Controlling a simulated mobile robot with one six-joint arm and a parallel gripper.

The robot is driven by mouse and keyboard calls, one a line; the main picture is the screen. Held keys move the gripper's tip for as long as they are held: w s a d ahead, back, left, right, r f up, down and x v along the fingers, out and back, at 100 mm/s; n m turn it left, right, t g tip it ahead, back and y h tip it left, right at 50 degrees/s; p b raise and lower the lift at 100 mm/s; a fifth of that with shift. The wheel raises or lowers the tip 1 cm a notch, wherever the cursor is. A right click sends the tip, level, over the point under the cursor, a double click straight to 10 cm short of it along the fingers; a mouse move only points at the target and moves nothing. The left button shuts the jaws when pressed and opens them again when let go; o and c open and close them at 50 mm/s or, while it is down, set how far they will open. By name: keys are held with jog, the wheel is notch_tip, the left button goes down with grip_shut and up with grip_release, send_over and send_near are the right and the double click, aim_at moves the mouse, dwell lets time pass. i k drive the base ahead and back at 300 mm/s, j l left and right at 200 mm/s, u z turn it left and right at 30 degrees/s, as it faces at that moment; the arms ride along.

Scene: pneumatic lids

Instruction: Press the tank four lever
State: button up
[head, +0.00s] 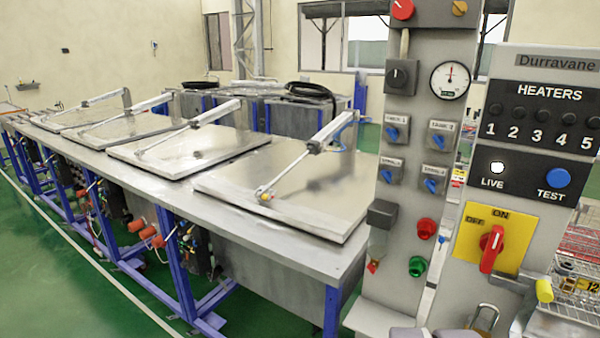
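A grey upright control panel (408,222) carries small blue levers in two rows. The upper row has a left lever (392,133) and a right lever (437,142). The lower row has a left lever (385,176) and a right lever (431,186). Each sits on a dark plate with a label too small to read surely, so I cannot confirm which is tank four. All tilt about alike. Two grey rounded shapes at the bottom edge, below the panel, may be part of my gripper (433,334); its fingers and opening are not clear. Nothing touches the levers.
The panel also has a gauge (450,81), a red button (427,228) and a green button (418,266). A red rotary switch (492,249) and the heaters box (540,120) are at right. Several lidded tanks line the steel bench (290,255) at left; their lids look down.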

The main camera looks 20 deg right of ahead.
aim_at(163, 244)
jog(key=i+j+z, duration=0.1)
jog(key=i+j, duration=0.3)
jog(key=i+j+z, duration=0.1)
jog(key=i+j, duration=0.3)
jog(key=i+j+z, duration=0.1)
jog(key=i+j, duration=0.25)
jog(key=j, duration=0.25)
jog(key=i+j+z, duration=0.1)
jog(key=i+j, duration=0.25)
jog(key=j, duration=0.2)
